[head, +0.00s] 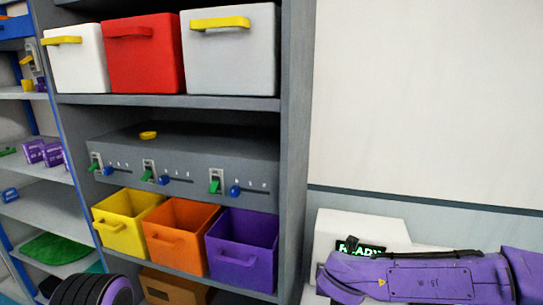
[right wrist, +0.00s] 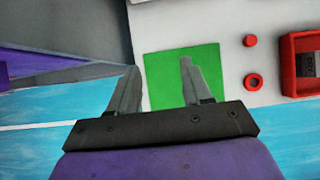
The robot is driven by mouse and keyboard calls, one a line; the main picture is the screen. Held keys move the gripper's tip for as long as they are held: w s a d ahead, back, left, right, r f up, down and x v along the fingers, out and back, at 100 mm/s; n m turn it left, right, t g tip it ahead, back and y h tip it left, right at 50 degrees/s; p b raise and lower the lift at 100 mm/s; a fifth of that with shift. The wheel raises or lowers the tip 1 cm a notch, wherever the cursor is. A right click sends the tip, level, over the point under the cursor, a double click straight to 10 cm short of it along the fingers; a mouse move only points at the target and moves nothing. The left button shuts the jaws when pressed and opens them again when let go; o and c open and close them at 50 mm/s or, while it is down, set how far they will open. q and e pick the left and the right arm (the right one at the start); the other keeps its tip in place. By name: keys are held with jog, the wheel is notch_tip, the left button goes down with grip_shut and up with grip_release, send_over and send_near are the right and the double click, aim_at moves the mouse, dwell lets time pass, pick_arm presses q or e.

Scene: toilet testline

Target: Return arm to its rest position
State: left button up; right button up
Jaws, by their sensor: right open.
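My right arm (head: 420,279), purple, comes in from the right edge at the lower right of the head view. It lies across the front of a white machine with a lit green READY display (head: 360,247). In the right wrist view my right gripper (right wrist: 158,78) is open, with its two grey fingers apart and nothing between them. The fingers are over or in front of a green square (right wrist: 160,65) on the white machine; the distance to it cannot be told. A black and purple part of my own shows at the bottom left of the head view, but my left gripper does not.
A grey shelf unit (head: 297,120) stands left of the arm, with bins on its upper and lower shelves and a switch panel (head: 200,150) between. The right wrist view shows red buttons (right wrist: 254,81) and a red-framed box (right wrist: 299,62) right of the fingers.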

jog(key=s+d+f+n, duration=0.1)
jog(key=s+f+n, duration=0.3)
jog(key=f+n, duration=0.1)
jog(key=s+d+f+n+h, duration=0.1)
jog(key=s+f+n, duration=0.4)
jog(key=f, duration=0.3)
jog(key=s+d+f+n, duration=0.1)
jog(key=s+f+n, duration=0.3)
jog(key=f, duration=0.3)
jog(key=shift+s+d+f+n+g, duration=0.2)
jog(key=shift+s+f+n+g, duration=0.1)
jog(key=shift+n, duration=0.5)
jog(key=s+d+f+n+g, duration=0.1)
jog(key=s+d+f+n, duration=0.3)
jog(key=s+n, duration=0.45)
jog(key=s+d+f+n+g, duration=0.2)
jog(key=s+d+f+n, duration=0.1)
jog(key=s+d+n, duration=0.5)
pick_arm(q)
notch_tip(320, 180, down, 13)
jog(key=b, duration=1.2)
jog(key=shift+w+b, duration=0.2)
jog(key=shift+b, duration=0.2)
pick_arm(e)
notch_tip(320, 180, down, 13)
jog(key=s, duration=0.1)
jog(key=shift+s+a+r+h, duration=0.2)
jog(key=shift+s+a+h, duration=0.1)
jog(key=shift+s+a, duration=0.05)
